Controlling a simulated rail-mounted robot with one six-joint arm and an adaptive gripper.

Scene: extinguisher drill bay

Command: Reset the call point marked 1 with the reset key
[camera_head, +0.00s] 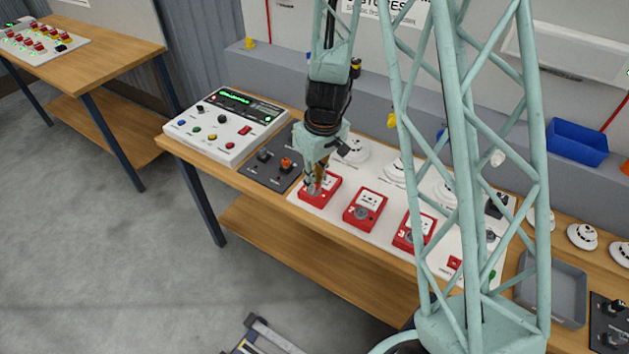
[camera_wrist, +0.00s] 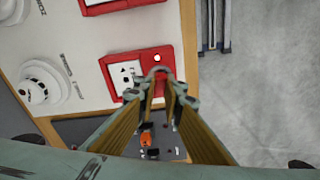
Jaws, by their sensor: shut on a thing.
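Three red call points stand in a row on a white board. The leftmost (camera_head: 329,181), which I take as the one marked 1, is under my gripper (camera_head: 314,186); its number is hidden. It also shows in the wrist view (camera_wrist: 112,75), with a white face and a small bright spot. The middle call point (camera_head: 372,199) and the right one (camera_head: 404,240), marked 3, are clear of the gripper. My gripper (camera_wrist: 159,86) is shut on a small grey piece (camera_wrist: 158,71), apparently the reset key, at the call point's lower face. Whether it sits in the keyhole cannot be told.
A control panel (camera_head: 192,135) and a dark switch plate (camera_head: 256,172) lie left of the call points. White detectors (camera_head: 395,171) stand behind them. A grey tray (camera_head: 568,284) and a blue bin (camera_head: 577,142) are at the right.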

